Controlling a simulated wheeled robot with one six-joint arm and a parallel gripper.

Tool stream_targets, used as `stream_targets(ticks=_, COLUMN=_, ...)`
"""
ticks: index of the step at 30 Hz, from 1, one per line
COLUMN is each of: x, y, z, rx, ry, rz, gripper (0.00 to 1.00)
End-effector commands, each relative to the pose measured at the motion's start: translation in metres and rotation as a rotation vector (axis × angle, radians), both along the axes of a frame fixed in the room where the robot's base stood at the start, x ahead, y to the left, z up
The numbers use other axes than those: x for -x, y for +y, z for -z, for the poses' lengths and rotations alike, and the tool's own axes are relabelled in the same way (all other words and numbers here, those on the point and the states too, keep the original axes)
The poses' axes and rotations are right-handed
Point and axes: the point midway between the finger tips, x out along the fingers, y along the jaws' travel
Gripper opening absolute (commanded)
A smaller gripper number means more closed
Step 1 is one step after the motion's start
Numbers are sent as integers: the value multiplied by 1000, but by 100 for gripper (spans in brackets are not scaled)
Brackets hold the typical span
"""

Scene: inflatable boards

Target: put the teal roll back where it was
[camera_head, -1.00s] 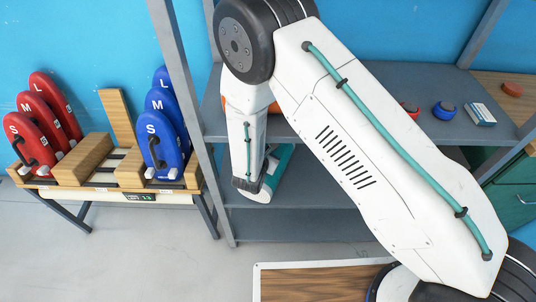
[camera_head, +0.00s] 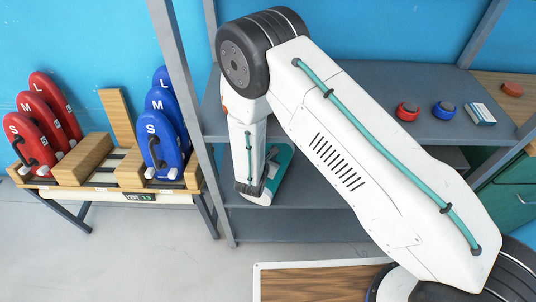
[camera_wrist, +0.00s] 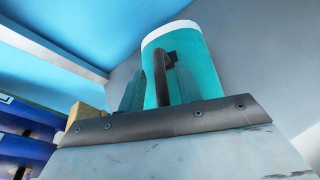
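The teal roll (camera_head: 283,170) shows in the head view inside the grey shelf unit, above a lower shelf and partly hidden behind my arm. In the wrist view the teal roll (camera_wrist: 200,70) stands just beyond my gripper's bolted edge, with a pale rim and a dark strap or handle on its near face. My gripper (camera_head: 266,180) points down at the roll, close against it in both views.
The upper shelf (camera_head: 400,85) holds a red round item (camera_head: 408,111), a blue one (camera_head: 444,110) and a small box (camera_head: 480,114). A rack (camera_head: 88,158) with red and blue boards stands left, beyond a shelf post (camera_head: 183,95). The lower shelf (camera_head: 300,222) looks clear at right.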

Motion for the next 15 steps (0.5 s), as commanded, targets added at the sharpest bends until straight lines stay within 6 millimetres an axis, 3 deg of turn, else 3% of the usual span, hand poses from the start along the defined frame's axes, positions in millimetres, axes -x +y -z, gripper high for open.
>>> stream_targets(ticks=9, x=0, y=0, z=-3, rx=0, ry=0, rz=0, gripper=34)
stream_targets(ticks=15, x=23, y=8, z=-15, rx=1, ry=1, rz=-4, gripper=34)
